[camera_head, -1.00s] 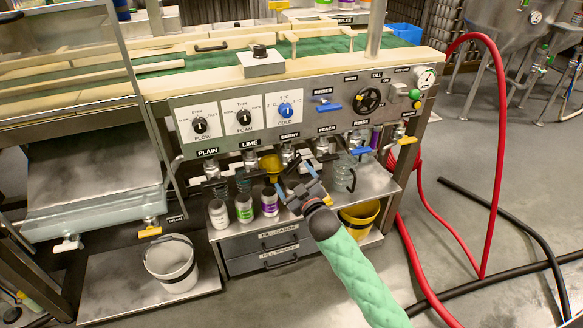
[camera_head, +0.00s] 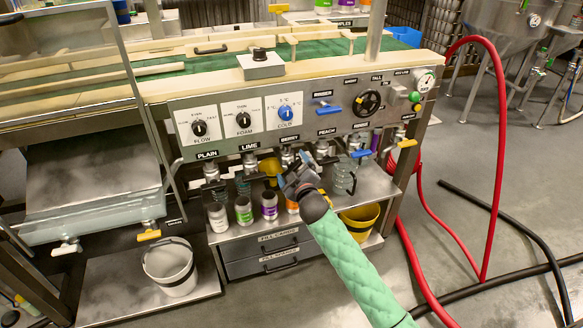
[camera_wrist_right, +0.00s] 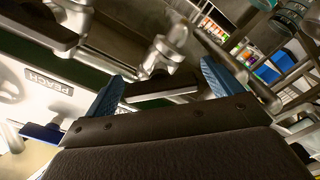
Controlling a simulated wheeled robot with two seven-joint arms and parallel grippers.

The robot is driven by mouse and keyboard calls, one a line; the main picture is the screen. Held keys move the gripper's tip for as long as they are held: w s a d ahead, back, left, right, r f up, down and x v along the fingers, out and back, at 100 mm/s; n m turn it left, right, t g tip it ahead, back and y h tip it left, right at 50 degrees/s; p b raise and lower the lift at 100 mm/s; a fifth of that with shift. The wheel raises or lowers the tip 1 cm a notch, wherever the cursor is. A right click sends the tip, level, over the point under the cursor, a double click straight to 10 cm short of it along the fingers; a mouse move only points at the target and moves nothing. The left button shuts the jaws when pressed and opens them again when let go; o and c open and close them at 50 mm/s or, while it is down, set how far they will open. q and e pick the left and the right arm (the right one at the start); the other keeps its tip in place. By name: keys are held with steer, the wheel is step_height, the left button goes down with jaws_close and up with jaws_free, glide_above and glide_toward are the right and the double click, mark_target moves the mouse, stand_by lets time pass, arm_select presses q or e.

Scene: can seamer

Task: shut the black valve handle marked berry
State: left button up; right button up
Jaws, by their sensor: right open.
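The berry label (camera_head: 289,137) is on the front panel of the machine, in the head view. The valve under it (camera_head: 287,157) is partly hidden by my right gripper (camera_head: 292,172). That gripper is in front of the valve row, just below the panel. In the right wrist view its two blue fingers (camera_wrist_right: 163,92) are apart. A black valve handle (camera_wrist_right: 160,88) shows between or just beyond the fingertips, with a metal valve body (camera_wrist_right: 165,55) behind it. I cannot tell whether the fingers touch the handle. My left gripper is not in view.
The peach label (camera_wrist_right: 48,81) and another black handle (camera_wrist_right: 38,25) are close by at the left of the wrist view. Several bottles (camera_head: 243,210) stand on the shelf below the valves. A yellow bucket (camera_head: 360,222) and red hose (camera_head: 500,150) are to the right.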

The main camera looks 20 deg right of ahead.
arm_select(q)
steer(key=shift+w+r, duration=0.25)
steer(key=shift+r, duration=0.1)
arm_select(e)
steer(key=shift+w, duration=0.45)
steer(key=c, duration=1)
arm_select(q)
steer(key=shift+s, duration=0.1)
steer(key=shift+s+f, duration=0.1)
